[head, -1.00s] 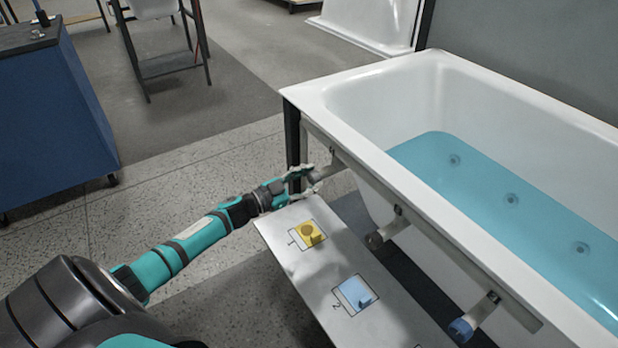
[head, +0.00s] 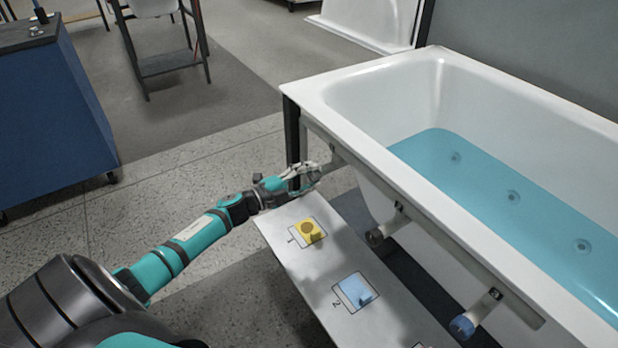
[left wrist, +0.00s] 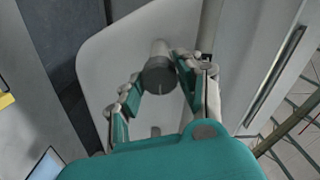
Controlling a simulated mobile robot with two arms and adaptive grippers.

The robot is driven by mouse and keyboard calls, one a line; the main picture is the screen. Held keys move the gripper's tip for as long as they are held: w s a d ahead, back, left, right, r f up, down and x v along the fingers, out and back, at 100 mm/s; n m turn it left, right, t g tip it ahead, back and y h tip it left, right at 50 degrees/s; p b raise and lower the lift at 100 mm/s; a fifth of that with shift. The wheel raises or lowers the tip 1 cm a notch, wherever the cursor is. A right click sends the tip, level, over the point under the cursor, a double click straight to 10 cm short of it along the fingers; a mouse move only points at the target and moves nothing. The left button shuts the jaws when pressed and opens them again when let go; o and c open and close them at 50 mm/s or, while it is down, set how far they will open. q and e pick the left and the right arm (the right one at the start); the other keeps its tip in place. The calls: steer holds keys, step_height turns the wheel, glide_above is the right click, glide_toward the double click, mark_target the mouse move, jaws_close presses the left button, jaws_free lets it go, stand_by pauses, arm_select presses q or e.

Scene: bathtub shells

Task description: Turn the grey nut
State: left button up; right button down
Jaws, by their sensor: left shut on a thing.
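The grey nut (left wrist: 159,75) is a dark round cap on the end of a pale pipe (left wrist: 160,47) under the tub's rim. A light line runs across its face. My left gripper (head: 308,175) is shut on the nut, with one finger on each side of it in the left wrist view (left wrist: 158,88). In the head view the fingers mostly hide the nut. My right gripper is not in view.
The white bathtub (head: 350,115) holds blue water. Two more pipe ends stick out along its side, one with a dark cap (head: 376,237) and one with a blue cap (head: 462,327). A board (head: 290,262) below carries a yellow block (head: 308,232) and a light blue block (head: 355,290).

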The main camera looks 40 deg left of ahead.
arm_select(q)
steer(key=shift+d+m, duration=0.1)
steer(key=shift+m, duration=0.5)
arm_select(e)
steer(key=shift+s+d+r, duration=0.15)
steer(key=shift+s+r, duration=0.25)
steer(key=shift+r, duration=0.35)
arm_select(q)
steer(key=o, duration=1.1)
steer(key=shift+o, duration=0.2)
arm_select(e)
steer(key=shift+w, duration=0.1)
arm_select(q)
steer(key=shift+s+a+f, duration=0.1)
steer(key=shift+s+a, duration=0.15)
steer(key=shift+s, duration=0.25)
steer(key=v, duration=1.1)
